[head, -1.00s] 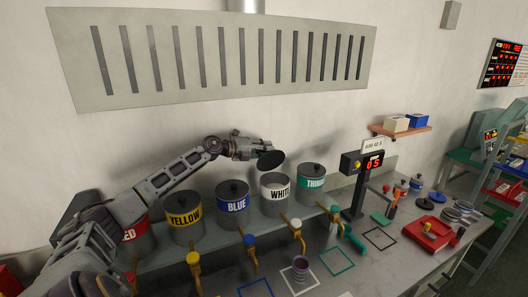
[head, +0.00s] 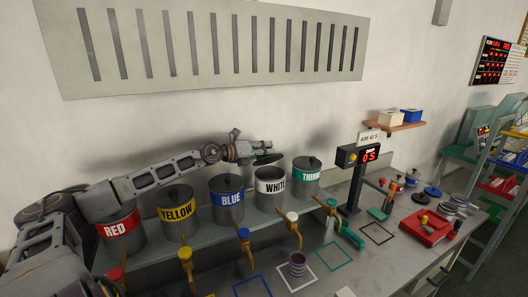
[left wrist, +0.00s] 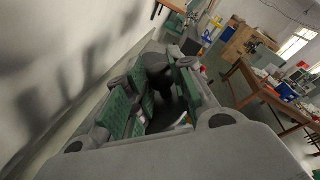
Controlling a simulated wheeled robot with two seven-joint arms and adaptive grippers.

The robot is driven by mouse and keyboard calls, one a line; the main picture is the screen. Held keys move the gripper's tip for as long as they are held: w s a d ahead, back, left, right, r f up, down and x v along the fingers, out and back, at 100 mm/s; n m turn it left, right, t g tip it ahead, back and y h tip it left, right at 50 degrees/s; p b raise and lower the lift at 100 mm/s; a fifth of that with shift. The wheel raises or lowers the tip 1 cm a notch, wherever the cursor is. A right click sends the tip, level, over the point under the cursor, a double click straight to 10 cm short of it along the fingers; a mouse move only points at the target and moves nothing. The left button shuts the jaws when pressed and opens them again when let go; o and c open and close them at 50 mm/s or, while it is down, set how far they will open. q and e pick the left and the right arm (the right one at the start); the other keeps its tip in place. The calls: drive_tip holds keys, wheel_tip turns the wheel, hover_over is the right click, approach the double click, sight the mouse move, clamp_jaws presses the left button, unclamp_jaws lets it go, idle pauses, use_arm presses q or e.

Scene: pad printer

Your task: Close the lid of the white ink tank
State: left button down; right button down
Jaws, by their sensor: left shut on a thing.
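The white ink tank (head: 271,184), a grey can with a white band marked WHITE, stands on the shelf between the blue tank (head: 227,200) and the green-banded thinner tank (head: 306,178). My left gripper (head: 263,149) is above the white tank, shut on its dark round lid (head: 266,159). The lid is at the tank's top, nearly level; whether it touches the rim cannot be told. In the left wrist view the green-padded fingers (left wrist: 158,92) close on a dark part of the lid (left wrist: 160,72). My right gripper is not in view.
The yellow tank (head: 177,213) and red tank (head: 120,236) stand further left, with lids on. A display post (head: 358,180) stands right of the thinner tank. Coloured taps stick out in front of the tanks. A small cup (head: 297,264) sits on the bench below.

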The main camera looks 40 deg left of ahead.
use_arm(q)
drive_tip(key=shift+f, duration=0.1)
idle(0.3)
drive_tip(key=c, duration=1.2)
unclamp_jaws()
drive_tip(key=shift+v, duration=0.75)
drive_tip(key=shift+v, duration=0.75)
drive_tip(key=v, duration=0.9)
